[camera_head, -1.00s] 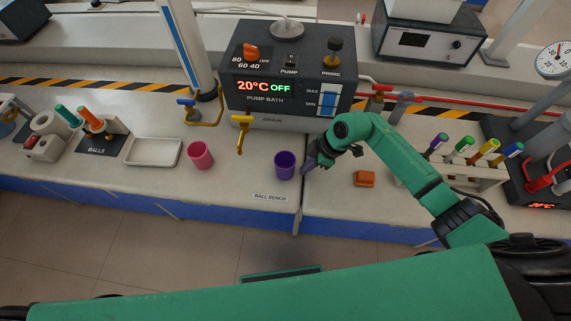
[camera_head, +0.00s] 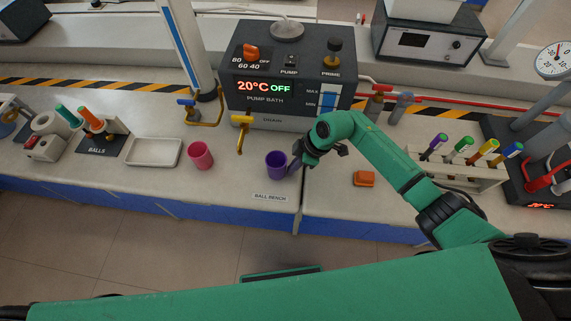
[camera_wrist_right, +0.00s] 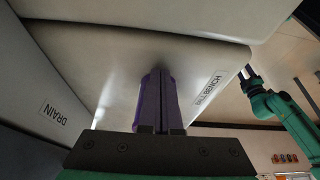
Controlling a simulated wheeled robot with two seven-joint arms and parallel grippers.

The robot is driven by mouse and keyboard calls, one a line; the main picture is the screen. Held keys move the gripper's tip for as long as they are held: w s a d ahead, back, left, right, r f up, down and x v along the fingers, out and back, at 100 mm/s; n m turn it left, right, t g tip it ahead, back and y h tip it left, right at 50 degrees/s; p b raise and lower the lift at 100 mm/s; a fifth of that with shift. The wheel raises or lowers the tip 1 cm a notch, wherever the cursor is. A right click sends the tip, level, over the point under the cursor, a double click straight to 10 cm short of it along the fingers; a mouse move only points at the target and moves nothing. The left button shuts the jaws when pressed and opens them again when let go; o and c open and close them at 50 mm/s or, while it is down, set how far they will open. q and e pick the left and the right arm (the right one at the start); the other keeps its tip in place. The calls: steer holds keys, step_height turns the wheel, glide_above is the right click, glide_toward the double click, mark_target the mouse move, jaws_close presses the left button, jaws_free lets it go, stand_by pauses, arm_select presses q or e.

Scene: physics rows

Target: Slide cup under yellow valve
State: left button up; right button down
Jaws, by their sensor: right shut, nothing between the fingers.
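The purple cup (camera_head: 275,167) stands upright on the bench, to the right of and nearer than the yellow valve (camera_head: 241,121). The valve's spout hangs down left of the cup. My right gripper (camera_head: 296,167) is shut and empty, its fingers against or very close to the cup's right side. In the right wrist view the shut fingers (camera_wrist_right: 161,104) point at the purple cup, which they mostly hide. What seems to be my left gripper (camera_wrist_right: 249,77) shows small and far off there, its jaws unclear.
A pink cup (camera_head: 200,156) stands left of the yellow valve, near the blue valve (camera_head: 187,102). A white tray (camera_head: 153,152) lies farther left. The pump bath (camera_head: 286,75) stands behind. An orange block (camera_head: 364,179) lies right of my right gripper. Between the two cups the bench is clear.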

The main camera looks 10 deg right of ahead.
mark_target(267, 162)
steer(key=shift+w+a, duration=0.25)
steer(key=shift+a, duration=0.8)
steer(key=shift+w+a, duration=0.2)
steer(key=shift+a, duration=0.8)
steer(key=shift+w+a+b, duration=0.15)
steer(key=shift+w+a, duration=0.05)
steer(key=shift+a, duration=0.7)
steer(key=shift+w+a+b, duration=0.15)
steer(key=shift+a+b, duration=0.05)
steer(key=shift+a, duration=0.65)
steer(key=shift+w+a+b, duration=0.15)
steer(key=shift+w+a, duration=0.05)
steer(key=shift+a, duration=0.7)
steer(key=shift+s+d+r+p, duration=0.1)
steer(key=shift+s+d+p, duration=0.05)
steer(key=shift+d+p, duration=0.55)
steer(key=shift+s+d, duration=0.15)
steer(key=shift+d, duration=0.45)
step_height(267, 162, up, 8)
steer(key=p, duration=0.8)
